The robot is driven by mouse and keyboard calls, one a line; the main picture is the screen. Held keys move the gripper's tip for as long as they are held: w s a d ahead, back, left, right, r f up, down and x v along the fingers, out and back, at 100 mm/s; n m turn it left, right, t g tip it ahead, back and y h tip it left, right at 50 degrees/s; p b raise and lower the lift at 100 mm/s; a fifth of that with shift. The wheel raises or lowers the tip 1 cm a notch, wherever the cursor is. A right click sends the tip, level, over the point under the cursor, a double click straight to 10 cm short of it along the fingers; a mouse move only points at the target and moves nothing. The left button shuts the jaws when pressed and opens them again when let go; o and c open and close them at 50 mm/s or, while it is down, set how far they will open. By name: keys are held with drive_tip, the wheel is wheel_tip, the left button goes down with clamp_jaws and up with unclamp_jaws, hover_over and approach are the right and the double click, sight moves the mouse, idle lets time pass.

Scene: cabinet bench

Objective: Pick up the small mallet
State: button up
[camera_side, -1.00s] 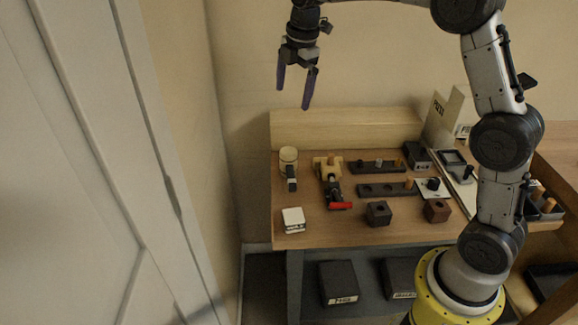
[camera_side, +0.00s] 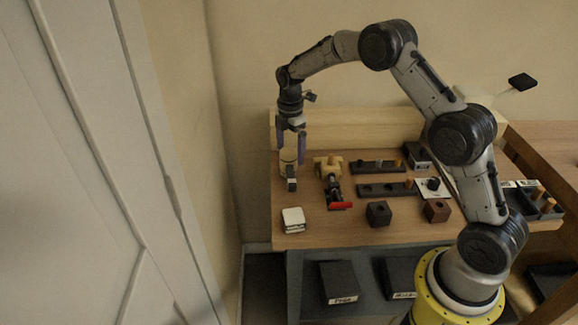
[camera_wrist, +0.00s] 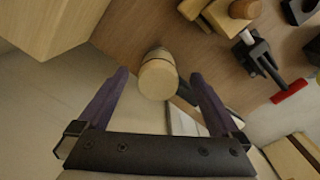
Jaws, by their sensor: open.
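The small mallet has a pale, round wooden head (camera_side: 288,168) and stands at the left back of the bench top. A short dark part, probably its handle, shows in front of the head. In the wrist view the mallet's head (camera_wrist: 158,80) appears between my two purple fingers, with clear gaps on both sides. My gripper (camera_side: 291,155) points down over the mallet, open and empty. It also shows in the wrist view (camera_wrist: 159,75). The side view does not show clearly how far the fingertips reach down beside the head.
A white block (camera_side: 293,219) sits near the front left edge. The bench's backboard (camera_side: 350,133) is close behind.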

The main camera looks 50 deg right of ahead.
sight(289, 163)
drive_tip(key=shift+w+a+f, duration=0.1)
drive_tip(key=shift+a+f, duration=0.05)
drive_tip(key=shift+f, duration=2.55)
drive_tip(key=shift+c, duration=0.2)
clamp_jaws()
drive_tip(key=shift+r, duration=0.1)
